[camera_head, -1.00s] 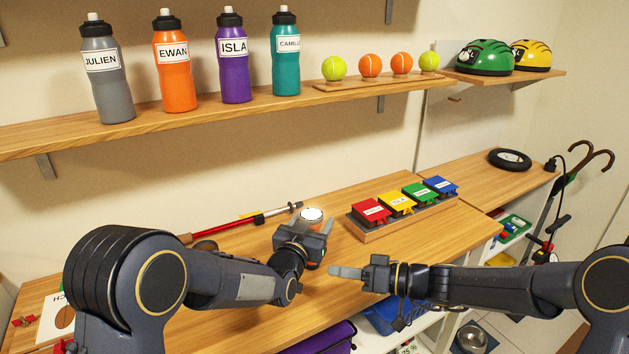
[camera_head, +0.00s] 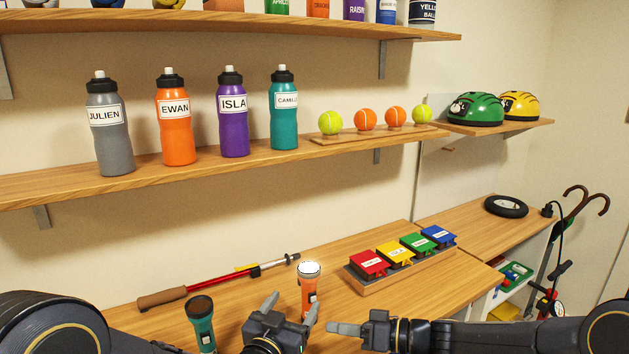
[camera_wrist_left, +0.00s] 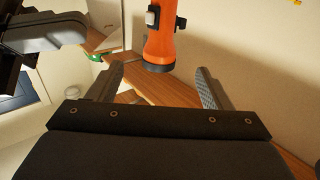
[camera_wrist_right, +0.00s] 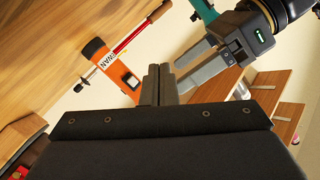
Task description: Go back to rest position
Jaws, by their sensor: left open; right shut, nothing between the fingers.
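My left gripper (camera_head: 291,308) is open and empty in the head view, just in front of an orange flashlight (camera_head: 308,288) standing on the desk. In the left wrist view the orange flashlight (camera_wrist_left: 160,42) is beyond the spread fingertips (camera_wrist_left: 160,78), apart from them. My right gripper (camera_head: 334,328) is shut and empty, to the right of the left one and close to it. Its closed fingers (camera_wrist_right: 158,72) show in the right wrist view, with the left gripper (camera_wrist_right: 190,72) beside them and the orange flashlight (camera_wrist_right: 108,68), labelled EWAN, beyond.
A teal flashlight (camera_head: 200,322) stands left of my left gripper. A red pole (camera_head: 215,281) lies behind. A wooden holder (camera_head: 364,284) with coloured boxes is at the right. Bottles and balls stand on the shelf (camera_head: 240,165) above.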

